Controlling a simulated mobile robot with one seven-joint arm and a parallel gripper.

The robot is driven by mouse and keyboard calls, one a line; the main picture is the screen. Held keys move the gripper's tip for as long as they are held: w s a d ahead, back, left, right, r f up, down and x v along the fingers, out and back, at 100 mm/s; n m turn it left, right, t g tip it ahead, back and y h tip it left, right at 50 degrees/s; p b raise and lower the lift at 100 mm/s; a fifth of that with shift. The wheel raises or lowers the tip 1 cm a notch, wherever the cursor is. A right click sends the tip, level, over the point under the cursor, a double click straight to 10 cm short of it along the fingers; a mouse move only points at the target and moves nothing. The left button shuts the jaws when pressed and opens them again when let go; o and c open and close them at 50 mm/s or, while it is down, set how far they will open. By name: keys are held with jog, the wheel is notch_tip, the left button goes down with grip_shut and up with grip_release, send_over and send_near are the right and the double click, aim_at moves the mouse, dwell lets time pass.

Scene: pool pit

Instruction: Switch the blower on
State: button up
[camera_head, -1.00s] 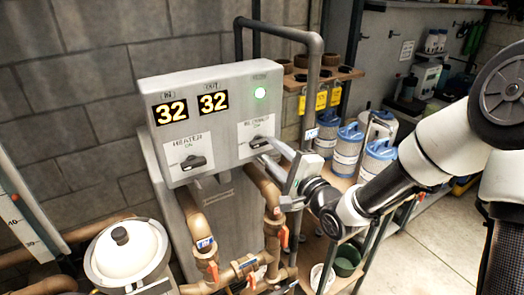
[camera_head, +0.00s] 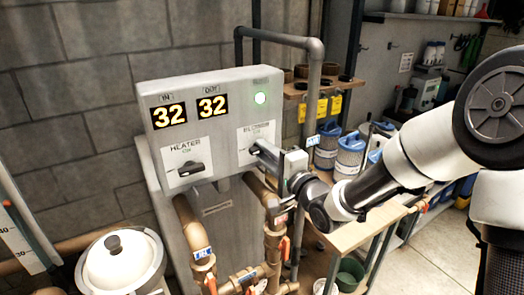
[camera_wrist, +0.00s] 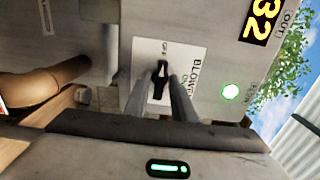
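The grey control box (camera_head: 222,150) carries a BLOWER switch on its lower right. In the wrist view the dark BLOWER knob (camera_wrist: 160,82) sits on its white label, its narrow end towards the word OFF; ON is printed to one side. My gripper (camera_wrist: 157,80) has its two fingers on either side of the knob, with a narrow gap visible; contact is unclear. In the head view my gripper (camera_head: 256,146) is at the BLOWER label (camera_head: 256,133) and hides the knob. A green lamp (camera_head: 260,98) above it is lit; it also shows in the wrist view (camera_wrist: 230,91).
The HEATER knob (camera_head: 190,168) is left of the BLOWER switch on the same box. Two displays (camera_head: 190,110) read 32. Brown pipes (camera_head: 190,225) with orange valve handles run below. A grey pipe (camera_head: 315,90) rises close to the right of the box.

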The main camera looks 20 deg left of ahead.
jog(key=shift+c, duration=0.2)
jog(key=shift+r+m+p, duration=0.25)
jog(key=shift+m+p, duration=0.45)
jog(key=shift+p, duration=0.15)
jog(key=shift+m+p, duration=0.55)
jog(key=shift+m, duration=0.05)
jog(key=m+p, duration=0.4)
jog(key=m, duration=0.1)
jog(key=shift+d+m, duration=0.1)
jog(key=shift+m, duration=0.2)
jog(key=m, duration=0.3)
jog(key=shift+w+f+b, duration=0.15)
jog(key=shift+f+b, duration=0.2)
jog(key=shift+b, duration=0.05)
jog(key=m, duration=0.4)
jog(key=shift+m, duration=0.3)
jog(key=m, duration=0.3)
jog(key=shift+r, duration=0.1)
jog(key=o, duration=0.8)
